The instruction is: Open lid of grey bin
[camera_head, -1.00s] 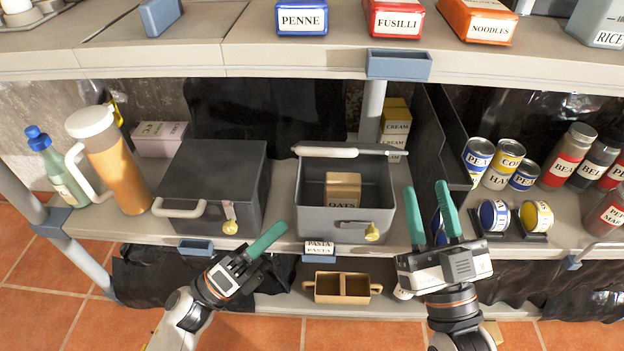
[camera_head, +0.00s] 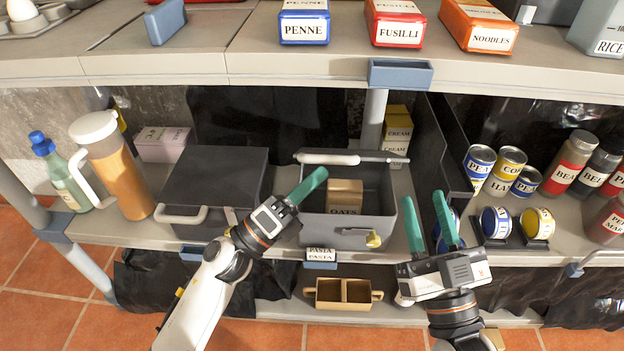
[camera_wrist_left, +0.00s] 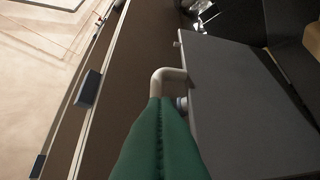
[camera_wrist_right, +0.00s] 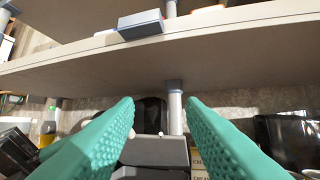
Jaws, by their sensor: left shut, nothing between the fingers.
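The middle grey bin (camera_head: 345,239) stands on the shelf with its front wall and yellow latch (camera_head: 374,239) facing me. Its top is open, and a lid with a pale handle (camera_head: 328,158) stands raised at its back. My right gripper (camera_head: 425,199) is open and empty near that bin's right side.
The upper shelf (camera_head: 300,62) overhangs the bins. A dark panel (camera_head: 440,140) and several cans stand to the right. A jug (camera_head: 118,170) and a bottle (camera_head: 62,172) are at left. A tan caddy (camera_head: 343,294) sits below.

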